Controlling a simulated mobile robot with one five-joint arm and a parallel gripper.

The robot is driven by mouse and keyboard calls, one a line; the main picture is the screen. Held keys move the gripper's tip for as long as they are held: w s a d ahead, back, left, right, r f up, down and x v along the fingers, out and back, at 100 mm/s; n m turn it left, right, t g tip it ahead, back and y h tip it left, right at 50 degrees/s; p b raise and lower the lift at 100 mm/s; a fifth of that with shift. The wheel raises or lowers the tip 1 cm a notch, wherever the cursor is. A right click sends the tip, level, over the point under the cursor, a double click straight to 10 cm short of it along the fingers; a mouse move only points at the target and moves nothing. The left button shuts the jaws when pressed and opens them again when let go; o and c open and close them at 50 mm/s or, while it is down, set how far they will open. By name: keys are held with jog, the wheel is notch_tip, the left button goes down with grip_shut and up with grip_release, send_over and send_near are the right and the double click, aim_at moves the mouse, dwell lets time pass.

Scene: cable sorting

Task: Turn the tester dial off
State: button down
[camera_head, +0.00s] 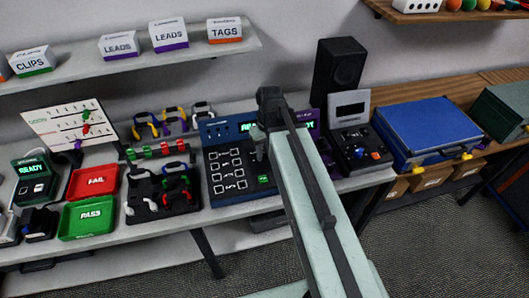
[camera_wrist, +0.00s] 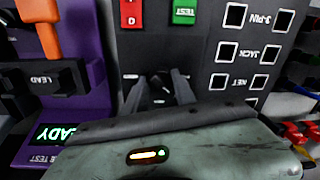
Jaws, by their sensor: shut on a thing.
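The tester (camera_head: 218,168) is a dark blue console with a grid of white-outlined sockets and a lit green display, in the middle of the head view. My arm covers its right part. In the wrist view its dark panel (camera_wrist: 200,50) appears upside down, with a green TEST button (camera_wrist: 185,12) and a red button (camera_wrist: 130,14). The dial (camera_wrist: 160,88) is a small dark knob below these buttons, between my fingertips. My gripper (camera_wrist: 159,92) is shut on it; in the head view my gripper (camera_head: 259,150) points down at the panel. The dial's setting cannot be read.
A purple device (camera_wrist: 75,115) with a READY display stands beside the tester. A black cable rack (camera_head: 160,200), green PASS tray (camera_head: 88,217) and red FAIL tray (camera_head: 93,181) lie left. A grey console (camera_head: 355,148) and blue case (camera_head: 425,128) stand right.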

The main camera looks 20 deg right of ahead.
jog(key=n, duration=0.4)
jog(key=shift+n, duration=2.1)
jog(key=c, duration=1)
grip_release()
jog(key=shift+c, duration=0.2)
jog(key=shift+r, duration=0.1)
jog(key=r+p, duration=0.7)
jog(key=p, duration=0.1)
jog(key=shift+w+d+r, duration=0.1)
jog(key=shift+w+r, duration=0.1)
jog(key=shift+r, duration=0.2)
jog(key=shift+f, duration=0.15)
